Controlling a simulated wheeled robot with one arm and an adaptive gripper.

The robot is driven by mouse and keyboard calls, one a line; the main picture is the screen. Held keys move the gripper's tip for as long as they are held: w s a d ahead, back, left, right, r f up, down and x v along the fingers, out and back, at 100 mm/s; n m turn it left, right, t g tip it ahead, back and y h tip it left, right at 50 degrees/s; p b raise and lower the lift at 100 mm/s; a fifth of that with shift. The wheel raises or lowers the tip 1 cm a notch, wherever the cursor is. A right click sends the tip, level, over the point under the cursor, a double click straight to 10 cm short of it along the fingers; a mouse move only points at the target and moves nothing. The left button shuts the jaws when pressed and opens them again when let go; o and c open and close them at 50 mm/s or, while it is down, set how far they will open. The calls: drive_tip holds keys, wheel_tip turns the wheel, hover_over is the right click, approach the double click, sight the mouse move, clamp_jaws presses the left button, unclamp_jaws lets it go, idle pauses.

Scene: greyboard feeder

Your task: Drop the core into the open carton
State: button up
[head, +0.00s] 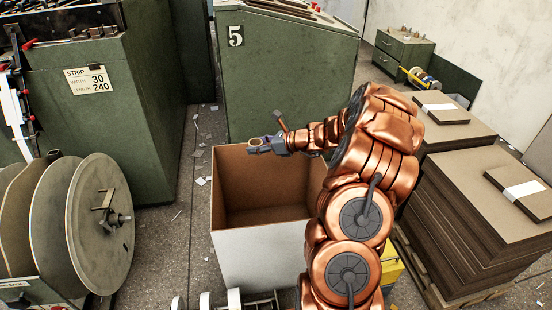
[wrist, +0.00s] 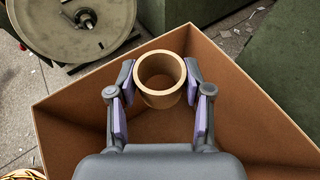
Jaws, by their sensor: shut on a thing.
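The core is a short, tan, hollow cardboard tube. In the wrist view the core (wrist: 160,97) sits between the purple-padded fingers of my gripper (wrist: 160,88), which is shut on it. I look down into its open end. The open carton (head: 256,258), white outside and brown inside, stands on the floor in the head view. Its brown walls (wrist: 75,113) surround the core in the wrist view. In the head view my gripper (head: 254,146) is small and lies over the carton's far left part, around rim height or above. The carton's inside looks empty where visible; my arm hides its right side.
A reel with large grey discs (head: 100,225) stands left of the carton. Green machines (head: 285,70) stand behind it. Stacks of greyboard (head: 480,215) fill the right side. The floor (head: 185,180) between the reel and the carton is open, with paper scraps.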

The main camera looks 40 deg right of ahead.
drive_tip(key=s+d+f+b, duration=0.1)
drive_tip(key=s+f+b, duration=0.1)
drive_tip(key=f, duration=0.3)
drive_tip(key=s+d+f+b, duration=0.2)
drive_tip(key=s+f+b, duration=0.1)
drive_tip(key=f, duration=0.3)
drive_tip(key=shift+s+d+n+b, duration=0.15)
drive_tip(key=shift+d+n+b, duration=0.15)
drive_tip(key=shift+n+b, duration=0.15)
drive_tip(key=o, duration=0.9)
drive_tip(key=shift+c, duration=0.2)
drive_tip(key=shift+r, duration=0.1)
drive_tip(key=v, duration=1.2)
drive_tip(key=shift+d, duration=0.25)
